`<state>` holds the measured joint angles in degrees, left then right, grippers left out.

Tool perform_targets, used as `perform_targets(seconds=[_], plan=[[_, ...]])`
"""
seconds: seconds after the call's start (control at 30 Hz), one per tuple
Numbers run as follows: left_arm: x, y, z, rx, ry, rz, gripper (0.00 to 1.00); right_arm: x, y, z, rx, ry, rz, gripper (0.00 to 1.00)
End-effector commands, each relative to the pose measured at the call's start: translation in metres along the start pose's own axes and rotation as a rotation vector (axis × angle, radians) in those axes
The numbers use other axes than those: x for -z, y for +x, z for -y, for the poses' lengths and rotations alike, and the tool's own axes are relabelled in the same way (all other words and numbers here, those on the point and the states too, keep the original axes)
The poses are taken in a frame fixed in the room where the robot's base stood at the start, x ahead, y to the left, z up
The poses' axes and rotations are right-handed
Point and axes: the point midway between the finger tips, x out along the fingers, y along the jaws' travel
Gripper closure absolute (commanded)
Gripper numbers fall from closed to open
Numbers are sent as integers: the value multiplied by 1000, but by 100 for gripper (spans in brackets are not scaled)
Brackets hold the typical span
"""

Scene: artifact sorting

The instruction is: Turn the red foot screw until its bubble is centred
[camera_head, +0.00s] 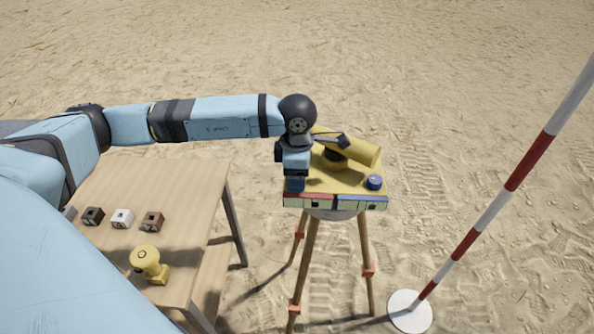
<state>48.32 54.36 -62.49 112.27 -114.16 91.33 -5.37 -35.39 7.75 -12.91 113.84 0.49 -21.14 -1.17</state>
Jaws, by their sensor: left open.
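A yellow levelling instrument (350,152) with a sighting tube stands on a tripod (365,240). Its front edge carries a red-marked strip (318,202) on the left and a blue-marked strip (352,204) on the right. The bubbles are too small to read. A blue foot screw (375,182) shows at the right front corner. My left gripper (296,184) points down over the left front corner, open. The red foot screw does not show; the gripper covers that corner. I cannot tell whether the fingers touch anything. My right gripper is out of view.
A wooden table (190,180) at left holds several small blocks, including a white one (122,218) and a brown one (152,221), and a yellow object (148,262). A red-and-white pole (490,212) leans on a white disc (410,311) at right. Sand surrounds everything.

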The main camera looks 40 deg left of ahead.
Motion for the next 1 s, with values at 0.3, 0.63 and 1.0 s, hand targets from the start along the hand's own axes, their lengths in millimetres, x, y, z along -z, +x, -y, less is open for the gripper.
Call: perform_targets(seconds=[0.3, 0.63, 1.0], plan=[[0, 0, 0, 0, 0, 1, 69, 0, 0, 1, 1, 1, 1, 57], [0, 1, 0, -1, 15, 1, 86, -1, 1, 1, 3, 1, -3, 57], [-1, 5, -1, -4, 209, 3, 86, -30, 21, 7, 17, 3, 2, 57]])
